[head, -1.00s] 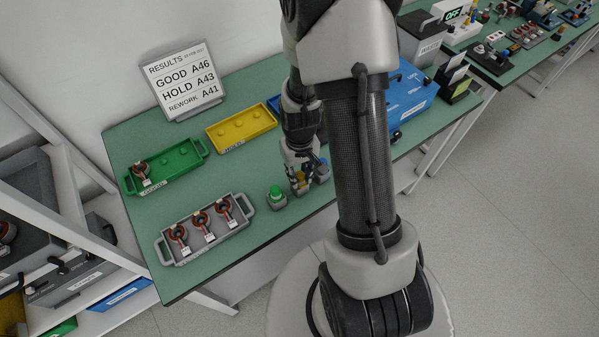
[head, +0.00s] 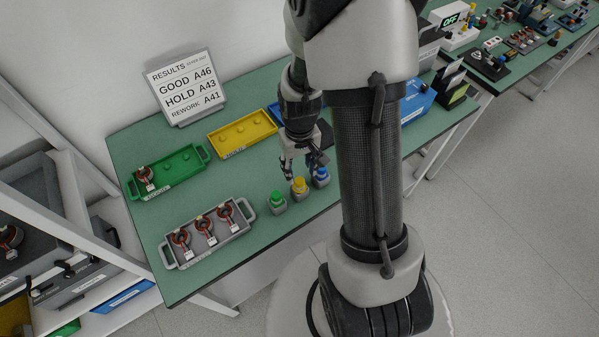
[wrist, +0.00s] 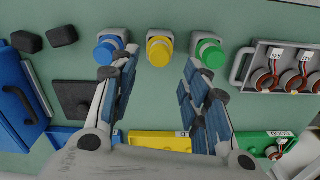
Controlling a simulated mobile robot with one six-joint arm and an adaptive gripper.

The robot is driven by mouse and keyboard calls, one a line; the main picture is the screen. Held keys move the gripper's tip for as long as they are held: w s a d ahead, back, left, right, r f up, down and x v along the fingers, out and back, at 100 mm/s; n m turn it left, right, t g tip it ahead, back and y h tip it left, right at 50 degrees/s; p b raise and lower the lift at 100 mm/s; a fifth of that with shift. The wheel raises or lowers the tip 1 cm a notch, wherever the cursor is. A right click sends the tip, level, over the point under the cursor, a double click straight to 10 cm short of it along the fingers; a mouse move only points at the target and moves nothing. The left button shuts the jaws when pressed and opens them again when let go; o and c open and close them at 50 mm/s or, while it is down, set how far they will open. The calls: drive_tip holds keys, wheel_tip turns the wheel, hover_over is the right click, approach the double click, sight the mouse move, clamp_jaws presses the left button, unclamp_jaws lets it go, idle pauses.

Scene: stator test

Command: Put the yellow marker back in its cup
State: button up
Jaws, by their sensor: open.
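The yellow marker (head: 299,185) stands upright in its small grey cup (head: 300,193), with its yellow cap showing at the top. It also shows in the wrist view (wrist: 159,51), in the middle of the row of three cups. My gripper (head: 305,167) is open and empty, above and behind the cup, apart from the marker. In the wrist view my gripper's two fingers (wrist: 157,77) are spread wide, with the yellow marker beyond the gap between them. The marker's lower part is hidden inside the cup.
A green marker (head: 276,197) and a blue marker (head: 321,173) stand in cups on either side. A grey tray (head: 186,256) with copper-wound parts lies to the left. Green (head: 187,164) and yellow (head: 233,145) trays lie behind. The table's front edge is close to the cups.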

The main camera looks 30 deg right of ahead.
drive_tip(key=s+a+r+t+p, duration=0.1)
drive_tip(key=s+a+r, duration=0.15)
drive_tip(key=r, duration=0.75)
drive_tip(key=s+a+r+t, duration=0.1)
drive_tip(key=a+r, duration=0.2)
drive_tip(key=r, duration=0.7)
drive_tip(key=s+a+r+n+t, duration=0.1)
drive_tip(key=s+a+r+t, duration=0.1)
drive_tip(key=s+a+r, duration=0.3)
drive_tip(key=s+r, duration=0.3)
drive_tip(key=s, duration=0.2)
drive_tip(key=shift+n+t, duration=0.3)
drive_tip(key=shift+n, duration=0.1)
drive_tip(key=shift+a, duration=0.1)
wheel_tip(320, 180, down, 3)
drive_tip(key=b, duration=0.3)
drive_tip(key=shift+f, duration=0.15)
drive_tip(key=shift+c, duration=0.8)
drive_tip(key=shift+a, duration=0.15)
drive_tip(key=shift+c, duration=0.4)
